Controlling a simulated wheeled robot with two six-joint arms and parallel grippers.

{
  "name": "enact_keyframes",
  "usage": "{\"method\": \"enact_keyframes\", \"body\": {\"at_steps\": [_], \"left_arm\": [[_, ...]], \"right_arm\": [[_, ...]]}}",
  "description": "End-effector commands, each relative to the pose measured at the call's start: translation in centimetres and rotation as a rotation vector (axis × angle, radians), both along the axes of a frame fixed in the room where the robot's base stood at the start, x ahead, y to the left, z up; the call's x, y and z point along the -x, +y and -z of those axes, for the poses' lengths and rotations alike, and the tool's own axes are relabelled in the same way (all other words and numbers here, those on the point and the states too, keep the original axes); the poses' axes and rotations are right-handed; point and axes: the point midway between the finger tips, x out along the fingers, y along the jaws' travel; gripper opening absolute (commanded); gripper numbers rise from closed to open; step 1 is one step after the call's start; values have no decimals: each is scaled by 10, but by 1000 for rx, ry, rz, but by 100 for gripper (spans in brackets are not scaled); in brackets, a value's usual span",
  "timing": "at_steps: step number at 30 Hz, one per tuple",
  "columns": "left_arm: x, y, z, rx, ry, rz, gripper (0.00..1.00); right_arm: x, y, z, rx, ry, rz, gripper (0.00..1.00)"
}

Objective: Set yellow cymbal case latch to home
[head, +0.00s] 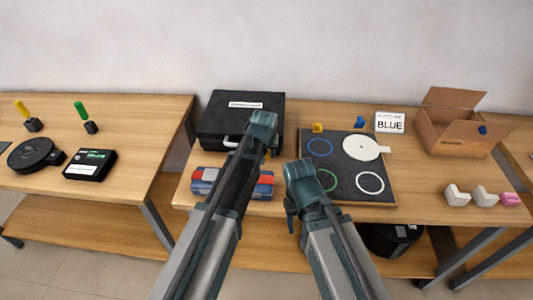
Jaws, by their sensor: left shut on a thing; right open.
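A black case (212,122) with a white label and a light handle lies at the back left of the middle table. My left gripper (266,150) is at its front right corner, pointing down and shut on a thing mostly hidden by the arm. A small yellow piece (268,155) shows at its fingertips; I cannot tell whether it is a latch. My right gripper (290,212) is open, near the front left of the dark mat (344,182). A small yellow block (317,128) sits at the mat's back left edge.
A red-and-blue box (203,181) lies before the case, partly behind my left arm. The mat has coloured rings and a white paddle-shaped piece (361,148). A black round object (390,240) is below.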

Motion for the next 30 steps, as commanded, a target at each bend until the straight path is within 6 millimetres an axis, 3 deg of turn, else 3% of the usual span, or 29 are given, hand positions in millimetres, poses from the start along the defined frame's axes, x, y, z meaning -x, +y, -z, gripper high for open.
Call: {"method": "enact_keyframes", "body": {"at_steps": [15, 30], "left_arm": [[-26, -1, -19, 0, 347, -2, 0], [-46, 0, -23, 0, 692, -1, 0]], "right_arm": [[0, 0, -34, 0, 0, 0, 58], [0, 0, -29, 0, 0, 0, 58]]}}
